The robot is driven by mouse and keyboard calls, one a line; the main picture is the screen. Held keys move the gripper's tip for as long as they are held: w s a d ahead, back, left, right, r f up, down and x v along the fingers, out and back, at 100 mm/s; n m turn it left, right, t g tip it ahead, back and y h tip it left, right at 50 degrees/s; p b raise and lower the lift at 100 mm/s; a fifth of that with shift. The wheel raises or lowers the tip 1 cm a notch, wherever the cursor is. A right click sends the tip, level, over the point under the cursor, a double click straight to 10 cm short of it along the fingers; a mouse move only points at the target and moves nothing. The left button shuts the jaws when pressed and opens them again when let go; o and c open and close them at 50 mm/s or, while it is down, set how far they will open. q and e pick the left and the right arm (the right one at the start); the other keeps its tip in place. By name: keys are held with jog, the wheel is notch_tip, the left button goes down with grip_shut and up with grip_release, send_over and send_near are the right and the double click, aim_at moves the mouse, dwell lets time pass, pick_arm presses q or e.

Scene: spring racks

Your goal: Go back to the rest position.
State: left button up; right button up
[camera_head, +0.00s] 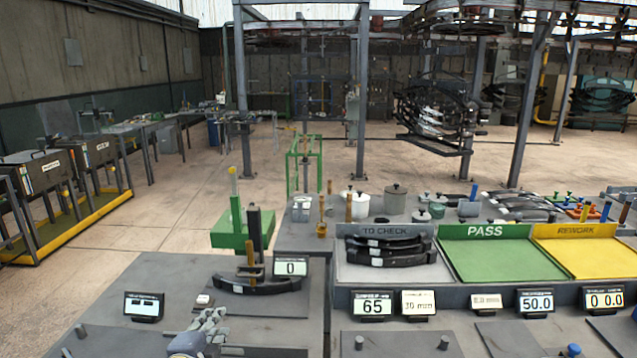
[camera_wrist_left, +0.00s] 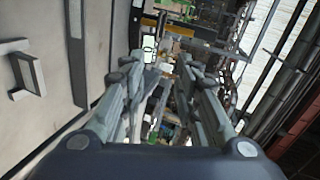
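My left gripper (camera_head: 208,322) is low in the head view, over the front of the near left table. In the left wrist view its two fingers (camera_wrist_left: 160,72) stand apart with a gap between them, and nothing is held there. The arm behind it is mostly cut off by the lower edge. My right gripper is in neither view. A black leaf spring (camera_head: 236,287) lies at the measuring stand (camera_head: 255,230), behind and to the right of my left gripper and apart from it.
Small displays (camera_head: 143,305) stand on the table (camera_head: 100,278). A TO CHECK tray (camera_head: 352,271) holds black springs. The green PASS tray (camera_head: 488,262) and yellow REWORK tray (camera_head: 590,258) look empty. Pots (camera_head: 395,203) stand behind. Open floor (camera_head: 150,215) lies beyond, at left.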

pick_arm(q)
jog(key=s+d+f+n+g, duration=0.1)
jog(key=s+f+n+g, duration=0.4)
jog(key=s, duration=0.7)
jog(key=s+f+n+g, duration=0.2)
jog(key=s+f+n, duration=0.35)
jog(key=s, duration=0.65)
jog(key=s+d+f+n+g, duration=0.1)
jog(key=s+f+n+g, duration=0.4)
jog(key=s, duration=0.8)
notch_tip(320, 180, down, 34)
jog(key=s+r+b, duration=0.1)
jog(key=b, duration=0.5)
jog(key=s+a+f+m+g+b, duration=0.1)
jog(key=s+a+f+b, duration=0.2)
jog(key=s+f, duration=1.3)
notch_tip(320, 180, down, 5)
jog(key=shift+s+r+g+b, duration=0.15)
jog(key=shift+s+g+b, duration=0.2)
jog(key=shift+b, duration=0.15)
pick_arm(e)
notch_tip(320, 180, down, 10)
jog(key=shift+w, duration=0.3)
